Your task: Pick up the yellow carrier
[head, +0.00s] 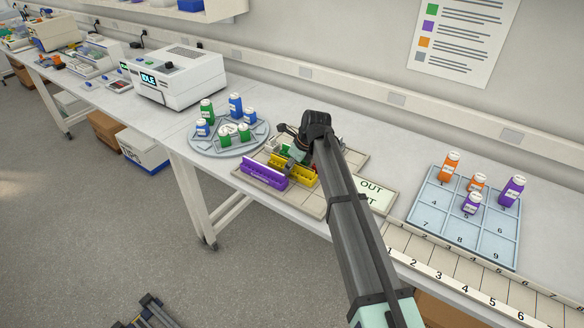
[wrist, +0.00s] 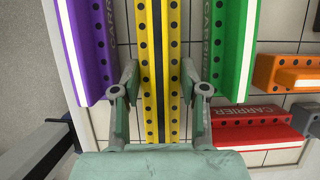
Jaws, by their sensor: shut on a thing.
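The yellow carrier (wrist: 145,45) runs lengthwise through the middle of the wrist view, with rows of dark holes and a dark groove down its centre. My gripper (wrist: 162,95) has one finger on each side of it and is shut on it. In the head view the yellow carrier (head: 304,178) lies on the tray beside the purple carrier, partly covered by my gripper (head: 299,156). I cannot tell whether it touches the tray.
The purple carrier (wrist: 92,50) is close on the left, the green carrier (wrist: 233,45) close on the right. Red (wrist: 255,132) and orange (wrist: 290,75) carriers lie farther right. A round bottle turntable (head: 228,147) stands left of the tray, a numbered blue rack (head: 428,196) right.

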